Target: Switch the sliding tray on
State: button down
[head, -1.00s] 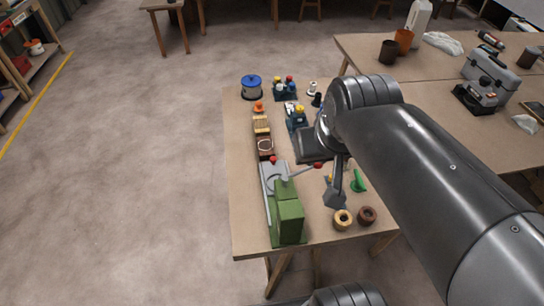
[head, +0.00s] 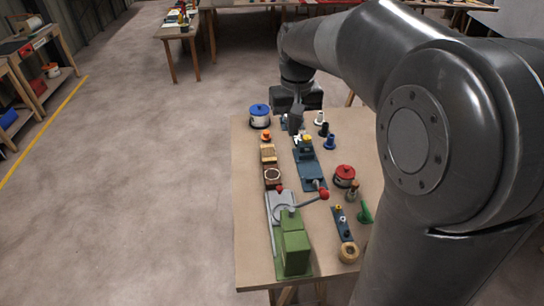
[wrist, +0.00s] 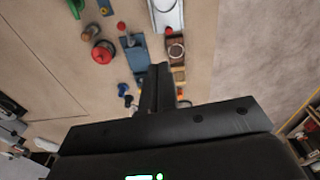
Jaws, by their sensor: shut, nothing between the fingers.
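My gripper (head: 296,118) points down over the far part of the workbench, fingers together and empty. In the wrist view the closed fingers (wrist: 157,88) reach toward the blue device. That blue device (head: 311,177) has a long flat plate, a yellow top at its far end and a red ball at its near end; it also shows in the wrist view (wrist: 136,58). I cannot tell for sure whether this is the sliding tray.
A green machine (head: 294,247) with a red-knobbed lever stands at the near left. Wooden blocks (head: 268,153), a blue-lidded pot (head: 260,116), a red-lidded pot (head: 345,175) and a roll (head: 348,252) share the bench (head: 250,210). Open floor (head: 160,170) lies left.

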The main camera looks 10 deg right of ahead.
jog(key=w+a+f+g, duration=0.3)
jog(key=w+f+g, duration=0.1)
jog(key=w+f, duration=1.2)
jog(key=shift+w+a+f+n+h, duration=0.2)
jog(key=shift+f+n+h, duration=0.15)
jog(key=shift+f, duration=0.25)
jog(key=x, duration=0.9)
jog(key=shift+s+f, duration=0.3)
jog(key=s, duration=0.2)
jog(key=shift+s+d+f, duration=0.2)
jog(key=shift+s+f, duration=0.2)
jog(key=shift+s+d+f, duration=0.1)
jog(key=shift+s, duration=0.45)
